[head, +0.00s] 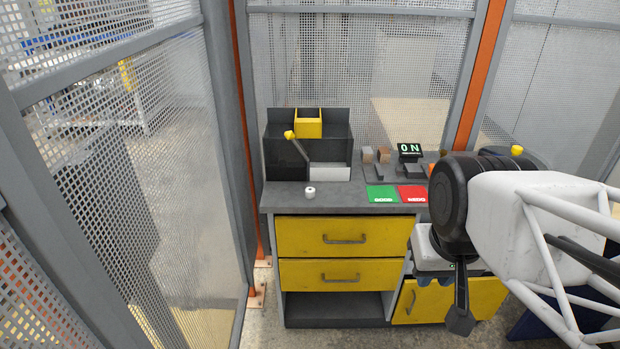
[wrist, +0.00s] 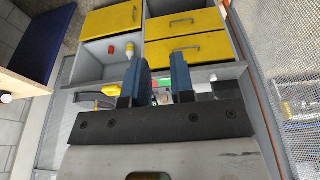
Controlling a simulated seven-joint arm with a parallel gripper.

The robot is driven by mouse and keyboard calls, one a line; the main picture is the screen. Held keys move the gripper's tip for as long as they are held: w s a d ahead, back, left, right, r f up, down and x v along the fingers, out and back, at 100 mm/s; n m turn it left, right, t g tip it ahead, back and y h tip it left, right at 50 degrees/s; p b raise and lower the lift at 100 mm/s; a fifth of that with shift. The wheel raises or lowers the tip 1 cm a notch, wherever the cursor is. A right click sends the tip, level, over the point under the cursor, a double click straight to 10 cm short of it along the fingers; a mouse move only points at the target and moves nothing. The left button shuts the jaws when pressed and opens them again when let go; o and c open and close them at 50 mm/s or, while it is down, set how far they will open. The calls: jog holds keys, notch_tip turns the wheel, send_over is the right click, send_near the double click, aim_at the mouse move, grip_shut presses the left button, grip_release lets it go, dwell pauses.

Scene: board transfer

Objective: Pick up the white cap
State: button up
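The white cap (head: 310,192) is a small white cylinder with a dark spot on top. It stands on the grey worktop (head: 345,195), left of the green and red pads, in the head view. My arm hides part of the worktop's right side.
A dark organizer with a yellow bin (head: 308,123) and a yellow-tipped stick (head: 290,135) stands behind the cap. Green (head: 382,193) and red (head: 412,194) pads lie to its right. Small blocks and an "ON" display (head: 409,149) are behind them. Mesh fencing (head: 170,180) rises at left.

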jog(key=o, duration=0.7)
jog(key=shift+o, duration=0.2)
jog(key=n+g, duration=0.3)
jog(key=n, duration=1.8)
send_over(311, 189)
jog(key=f, duration=1.6)
jog(key=shift+s+d+f, duration=0.2)
jog(key=shift+s+d, duration=0.05)
jog(key=shift+s, duration=0.15)
jog(key=shift+w+a+f, duration=0.3)
jog(key=shift+w+f, duration=0.15)
jog(key=shift+f, duration=0.05)
